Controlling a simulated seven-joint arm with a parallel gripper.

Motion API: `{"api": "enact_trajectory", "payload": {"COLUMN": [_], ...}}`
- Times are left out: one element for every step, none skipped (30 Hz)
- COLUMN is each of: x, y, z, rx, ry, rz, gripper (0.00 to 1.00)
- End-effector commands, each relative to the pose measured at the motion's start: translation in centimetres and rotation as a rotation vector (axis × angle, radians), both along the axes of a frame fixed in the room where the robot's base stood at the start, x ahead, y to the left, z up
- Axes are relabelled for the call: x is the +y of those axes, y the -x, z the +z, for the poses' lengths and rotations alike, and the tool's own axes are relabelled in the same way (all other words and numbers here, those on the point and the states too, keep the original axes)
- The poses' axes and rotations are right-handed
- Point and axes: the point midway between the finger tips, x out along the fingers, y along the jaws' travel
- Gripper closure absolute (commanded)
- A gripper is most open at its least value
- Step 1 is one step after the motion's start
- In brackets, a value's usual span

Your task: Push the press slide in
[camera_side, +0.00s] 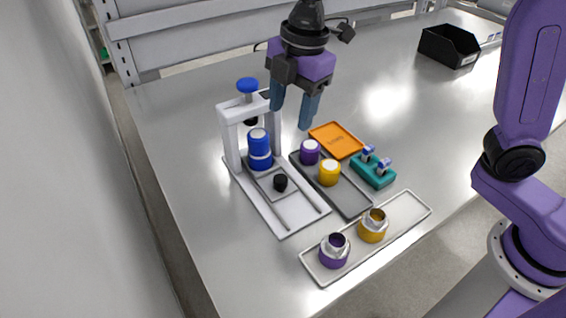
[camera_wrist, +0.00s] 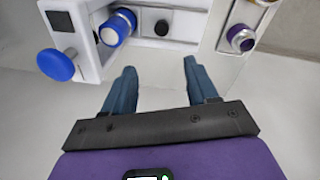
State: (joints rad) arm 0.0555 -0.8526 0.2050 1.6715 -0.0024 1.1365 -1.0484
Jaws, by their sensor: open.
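The white press (camera_side: 229,132) stands on the left of the table, with a blue knob (camera_side: 247,85) on top and a black ram below its crossbar. Its slide (camera_side: 266,186) is a small light plate on the railed base (camera_side: 284,218), with a black knob (camera_side: 280,183). My gripper (camera_side: 294,112) is open and empty, above and beside the press. In the wrist view the black knob (camera_wrist: 161,27) and blue part (camera_wrist: 117,27) lie beyond the fingertips (camera_wrist: 159,66).
A dark tray (camera_side: 350,203) holds a purple and a yellow part. A light tray (camera_side: 402,214) in front holds purple and yellow parts with metal rings. An orange tray (camera_side: 336,140) and a teal block (camera_side: 373,171) stand to the right. A black bin (camera_side: 446,48) is far back.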

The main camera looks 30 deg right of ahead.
Motion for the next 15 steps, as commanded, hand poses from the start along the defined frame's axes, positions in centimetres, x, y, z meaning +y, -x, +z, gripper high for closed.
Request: {"api": "enact_trajectory", "payload": {"x": [-0.4,-0.6,-0.9,-1.1,-1.3,-1.6,-1.8,-2.1,-2.3,-2.5,-2.7,-2.9,-3.1,-3.2,-3.4], "y": [0.4,0.6,0.9,1.1,1.3,1.6,1.8,2.0,2.3,2.5,2.7,2.9,3.1,3.2,3.4], "z": [0.0,0.0,-0.1,-0.1,-0.2,-0.2,-0.3,-0.4,-0.5,-0.6,-0.6,-0.8,-0.8,-0.9,-0.9], "rx": [-0.009,-0.013,-0.017,-0.020,-0.020,-0.022,-0.021,-0.019,-0.016,-0.013,-0.009,-0.004,-0.001,0.004,0.009], "ry": [-0.028,-0.047,-0.073,-0.092,-0.112,-0.140,-0.160,-0.182,-0.210,-0.230,-0.249,-0.272,-0.290,-0.304,-0.322], "rz": [-0.097,-0.158,-0.241,-0.303,-0.364,-0.444,-0.503,-0.562,-0.638,-0.691,-0.740,-0.801,-0.842,-0.878,-0.921], "gripper": [0.42,0.42,0.42,0.42,0.42,0.42,0.42,0.42,0.42,0.42,0.42,0.42,0.42,0.42,0.42]}}
